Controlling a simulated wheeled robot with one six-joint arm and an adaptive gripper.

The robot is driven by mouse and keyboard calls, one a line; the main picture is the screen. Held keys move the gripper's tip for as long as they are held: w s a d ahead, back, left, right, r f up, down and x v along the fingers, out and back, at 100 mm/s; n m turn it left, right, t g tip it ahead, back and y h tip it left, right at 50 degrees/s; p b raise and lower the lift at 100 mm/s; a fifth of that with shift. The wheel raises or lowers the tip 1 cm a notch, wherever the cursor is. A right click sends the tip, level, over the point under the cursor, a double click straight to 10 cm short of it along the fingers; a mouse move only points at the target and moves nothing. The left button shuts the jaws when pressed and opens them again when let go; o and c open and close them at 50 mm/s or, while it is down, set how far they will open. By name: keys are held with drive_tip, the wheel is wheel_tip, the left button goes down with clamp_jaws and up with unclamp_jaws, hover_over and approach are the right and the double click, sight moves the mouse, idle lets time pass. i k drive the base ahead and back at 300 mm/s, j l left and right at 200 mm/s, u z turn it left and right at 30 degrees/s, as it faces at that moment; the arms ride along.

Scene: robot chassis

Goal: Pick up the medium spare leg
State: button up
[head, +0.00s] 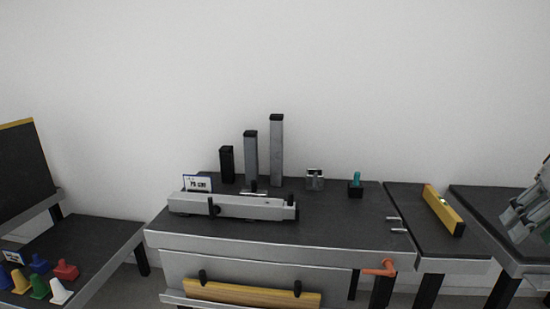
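Three upright square legs stand at the back of the middle table. The medium spare leg (250,157) is grey with a dark cap and stands between a short black leg (227,165) and a tall grey leg (276,152). Its foot is partly hidden behind the grey beam in front. My gripper (519,215) shows as grey jointed parts at the right edge, cut off by the frame. It is far to the right of the legs, over the right table, and touches none of them. Whether its fingers are open is unclear.
A long grey beam (235,206) with dark knobs lies in front of the legs, with a label card (198,184) behind its left end. A metal block (315,180) and a teal-topped item (355,184) stand right. A yellow level (443,210) lies further right. Coloured pieces (38,277) sit left.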

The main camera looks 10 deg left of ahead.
sight(250, 140)
drive_tip(key=i+j, duration=0.15)
drive_tip(key=j, duration=0.25)
drive_tip(key=i+j, duration=0.2)
drive_tip(key=j, duration=0.2)
drive_tip(key=i+j, duration=0.15)
drive_tip(key=j, duration=0.25)
drive_tip(key=i+j, duration=0.15)
drive_tip(key=j, duration=0.25)
drive_tip(key=i+j, duration=0.2)
drive_tip(key=j, duration=0.2)
drive_tip(key=i+j, duration=0.15)
drive_tip(key=j, duration=0.25)
